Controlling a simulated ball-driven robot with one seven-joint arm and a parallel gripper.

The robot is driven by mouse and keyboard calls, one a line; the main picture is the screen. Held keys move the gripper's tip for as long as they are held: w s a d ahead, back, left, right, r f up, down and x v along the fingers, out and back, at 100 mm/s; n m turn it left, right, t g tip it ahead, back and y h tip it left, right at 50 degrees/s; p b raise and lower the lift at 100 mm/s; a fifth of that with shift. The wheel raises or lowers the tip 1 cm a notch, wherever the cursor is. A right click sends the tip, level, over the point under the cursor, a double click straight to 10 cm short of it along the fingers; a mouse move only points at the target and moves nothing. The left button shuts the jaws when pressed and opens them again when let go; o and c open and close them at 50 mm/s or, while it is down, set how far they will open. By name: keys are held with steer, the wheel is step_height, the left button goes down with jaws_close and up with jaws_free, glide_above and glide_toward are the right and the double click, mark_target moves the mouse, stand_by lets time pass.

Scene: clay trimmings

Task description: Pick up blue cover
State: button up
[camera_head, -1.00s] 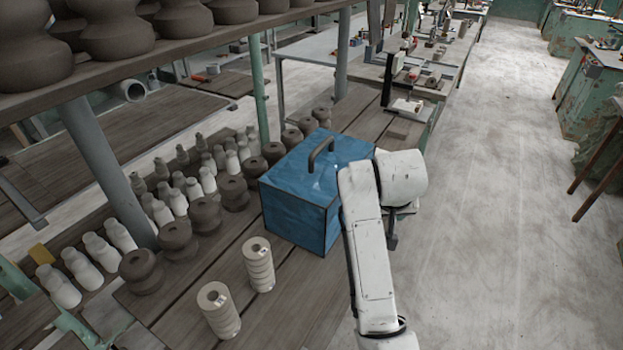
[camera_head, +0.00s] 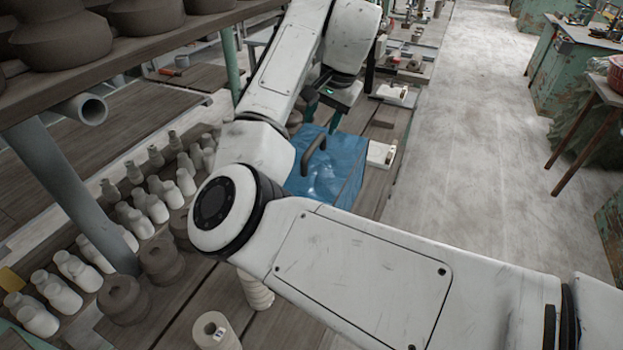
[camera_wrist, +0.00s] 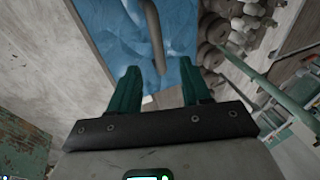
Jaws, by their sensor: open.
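My gripper (camera_wrist: 160,85) is open and empty, with two green fingers apart, above the cover. In the head view my gripper (camera_head: 335,105) is partly hidden, above and behind the cover.
A shelf with large pots (camera_head: 135,25) hangs over the left. A white block (camera_head: 381,154) lies right of the cover.

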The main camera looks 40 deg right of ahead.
mark_target(315, 144)
steer(key=p+x, duration=0.2)
steer(key=x, duration=0.7)
steer(key=shift+f, duration=0.3)
steer(key=shift+s, duration=0.1)
steer(key=shift+c, duration=0.3)
jaws_close()
